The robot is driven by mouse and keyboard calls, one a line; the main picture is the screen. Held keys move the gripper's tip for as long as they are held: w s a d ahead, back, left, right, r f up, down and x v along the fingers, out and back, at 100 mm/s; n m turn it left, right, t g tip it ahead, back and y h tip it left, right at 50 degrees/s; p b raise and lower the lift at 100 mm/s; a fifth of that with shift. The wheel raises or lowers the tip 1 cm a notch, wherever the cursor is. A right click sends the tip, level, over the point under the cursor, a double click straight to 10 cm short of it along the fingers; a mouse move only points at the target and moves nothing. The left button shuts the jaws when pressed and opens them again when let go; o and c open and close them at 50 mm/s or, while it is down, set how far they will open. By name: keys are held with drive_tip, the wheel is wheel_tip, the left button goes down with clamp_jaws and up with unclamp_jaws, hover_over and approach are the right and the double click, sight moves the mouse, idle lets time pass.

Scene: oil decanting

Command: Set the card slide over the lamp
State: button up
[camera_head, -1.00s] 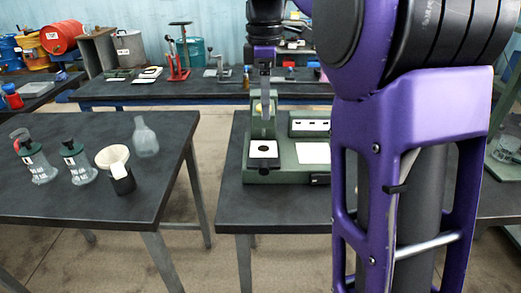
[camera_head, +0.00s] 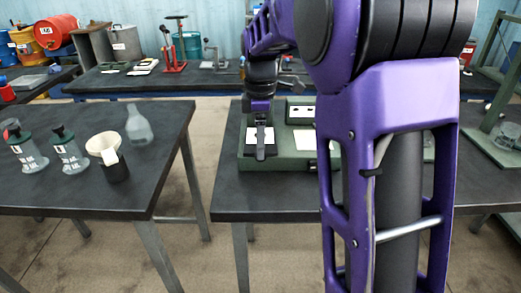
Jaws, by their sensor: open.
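A green instrument (camera_head: 290,162) stands on the middle table. Its left side has a white square (camera_head: 250,138), partly covered by my gripper; to the right lies a plain white card-like patch (camera_head: 300,139). Behind is a raised green block with a white strip (camera_head: 300,112) bearing dark marks. I cannot tell which of these is the card slide or the lamp. My gripper (camera_head: 260,157) points down in front of the white square, open, with nothing seen in it. Whether it touches the instrument is unclear. My arm hides the instrument's right end.
The left table holds two green-capped bottles (camera_head: 70,152) (camera_head: 28,152), a white funnel on a dark cup (camera_head: 108,155), and a clear flask (camera_head: 138,126). A gap separates it from the middle table. A back bench has a red press (camera_head: 172,55).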

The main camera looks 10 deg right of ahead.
drive_tip(key=shift+f, duration=0.9)
drive_tip(key=shift+c, duration=0.3)
clamp_jaws()
idle(0.6)
